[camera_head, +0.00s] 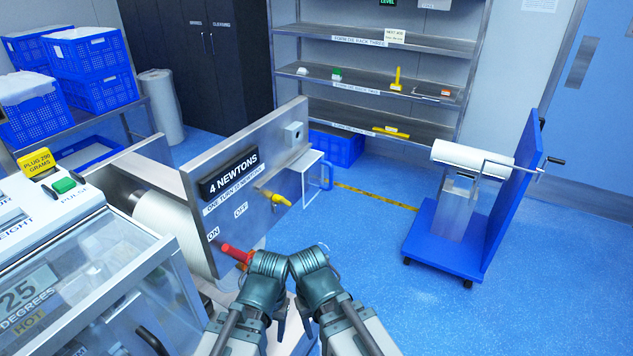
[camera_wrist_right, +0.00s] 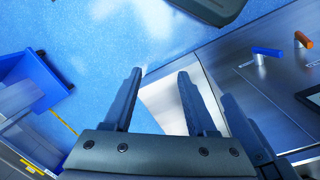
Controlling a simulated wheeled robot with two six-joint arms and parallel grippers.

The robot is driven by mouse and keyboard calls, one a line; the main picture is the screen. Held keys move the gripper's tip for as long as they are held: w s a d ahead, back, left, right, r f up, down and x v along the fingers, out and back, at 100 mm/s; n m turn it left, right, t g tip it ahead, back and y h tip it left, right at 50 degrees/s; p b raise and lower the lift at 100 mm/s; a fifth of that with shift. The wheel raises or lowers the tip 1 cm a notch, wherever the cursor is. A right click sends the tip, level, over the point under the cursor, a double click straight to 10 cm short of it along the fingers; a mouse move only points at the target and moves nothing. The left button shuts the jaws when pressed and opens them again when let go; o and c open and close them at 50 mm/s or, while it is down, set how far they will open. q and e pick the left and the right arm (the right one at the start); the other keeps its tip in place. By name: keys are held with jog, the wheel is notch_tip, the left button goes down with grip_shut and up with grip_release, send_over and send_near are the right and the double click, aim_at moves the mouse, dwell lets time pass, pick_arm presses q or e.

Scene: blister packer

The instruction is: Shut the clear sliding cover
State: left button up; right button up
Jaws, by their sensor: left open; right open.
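A clear pane with pale edges (camera_head: 311,170) and a blue handle (camera_head: 328,177) sticks out past the right end of the upright steel panel (camera_head: 290,152); it looks like the sliding cover. My left gripper (camera_head: 279,318) points down, nearer than the panel, low in the middle of the head view. My right gripper (camera_head: 305,308) hangs close beside it. Both are apart from the blue handle. In the right wrist view my right gripper's fingers (camera_wrist_right: 160,95) are spread with nothing held between them. Another dark finger (camera_wrist_right: 240,125) shows just to their right.
The panel carries a red handle (camera_head: 237,253) near my left wrist, a yellow handle (camera_head: 275,197) and a black sign (camera_head: 229,175). A clear-sided machine (camera_head: 90,285) stands at left. A blue roll trolley (camera_head: 445,242) stands at right. Blue floor (camera_head: 365,250) lies open between.

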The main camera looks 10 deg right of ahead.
jog(key=shift+c, duration=0.2)
jog(key=shift+w, duration=0.1)
jog(key=shift+c, duration=1.1)
jog(key=w+a+y, duration=0.1)
jog(key=w, duration=0.1)
jog(key=w+a+m+y+b, duration=0.1)
jog(key=w+y, duration=0.1)
jog(key=w+a+m+t+y, duration=0.1)
jog(key=w, duration=0.1)
jog(key=shift+f, duration=0.25)
grip_shut()
jog(key=w+d+r+m+t+y+b, duration=0.2)
jog(key=w+r+m+t+y, duration=0.35)
jog(key=w, duration=0.65)
jog(key=w+d+r+m+t+b, duration=0.1)
jog(key=w+d+r+m+t, duration=0.25)
jog(key=d, duration=0.25)
jog(key=w+d+r+m+t+h, duration=0.1)
jog(key=w+d+r+m+t, duration=0.2)
jog(key=d+r, duration=0.25)
jog(key=w+d+r+m+t+b, duration=0.1)
jog(key=w+d+r+m+t, duration=0.25)
jog(key=d, duration=0.35)
jog(key=x, duration=1)
jog(key=shift+n, duration=0.25)
jog(key=shift+s+a, duration=0.65)
jog(key=shift+a, duration=0.2)
jog(key=shift+s+a, duration=0.6)
jog(key=shift+a, duration=0.2)
